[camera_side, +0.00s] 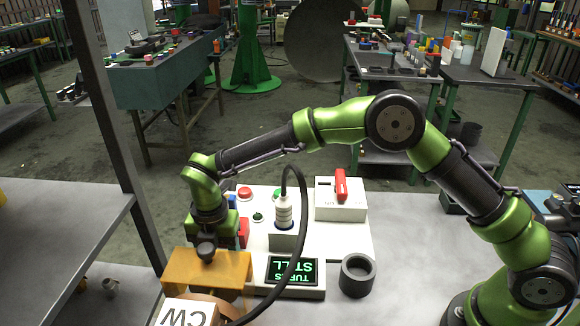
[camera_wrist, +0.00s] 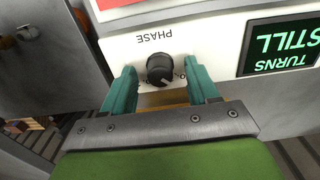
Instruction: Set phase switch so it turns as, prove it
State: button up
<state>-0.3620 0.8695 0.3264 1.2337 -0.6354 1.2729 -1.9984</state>
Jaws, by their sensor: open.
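The phase switch (camera_wrist: 161,70) is a round black knob on a pale panel, under an upside-down PHASE label, in the wrist view. My gripper (camera_wrist: 161,82) is open, with one teal finger on each side of the knob; whether either finger touches it I cannot tell. The knob's end marks are partly hidden by the fingers. The display (camera_wrist: 283,48) reads TURNS STILL in green, upside down; it also shows in the side view (camera_side: 292,270). A white CW sign (camera_side: 184,313) stands at the bottom left of the side view.
A yellow-orange cover (camera_side: 207,270) is beside my gripper. A dark ring (camera_side: 357,276) is right.

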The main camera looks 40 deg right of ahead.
jog(key=c, duration=1)
jog(key=shift+c, duration=0.2)
jog(key=shift+m, duration=0.3)
jog(key=m, duration=0.3)
jog(key=shift+m, duration=0.3)
jog(key=m, duration=0.4)
jog(key=shift+m, duration=0.3)
jog(key=m, duration=0.9)
